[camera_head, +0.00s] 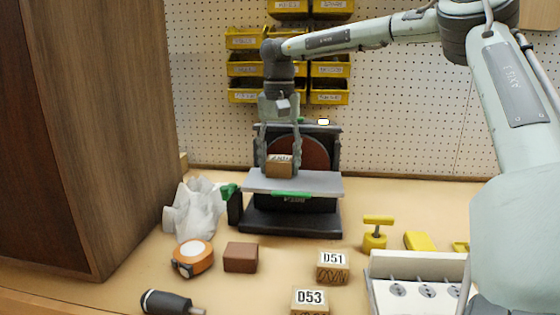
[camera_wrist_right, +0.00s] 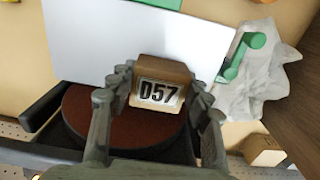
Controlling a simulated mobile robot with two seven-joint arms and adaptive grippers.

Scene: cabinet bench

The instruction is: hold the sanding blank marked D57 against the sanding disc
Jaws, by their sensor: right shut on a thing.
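The sanding blank marked D57 (camera_wrist_right: 159,92) is a small wooden block with a black-on-white label. My right gripper (camera_head: 279,165) is shut on it, with one finger on each side. The blank also shows in the head view (camera_head: 279,168), just above the grey work table (camera_head: 320,182) of the sander. The reddish-brown sanding disc (camera_head: 313,152) stands behind it, and shows behind the blank in the right wrist view (camera_wrist_right: 85,115). I cannot tell whether the blank touches the disc. My left gripper is not in view.
Blocks marked D51 (camera_head: 333,267) and D53 (camera_head: 310,300) lie in front, with a brown block (camera_head: 240,257), tape measure (camera_head: 192,259) and screwdriver (camera_head: 168,302). A white crumpled cloth (camera_head: 193,210) lies left of the sander. A dark cabinet (camera_head: 90,130) bounds the left.

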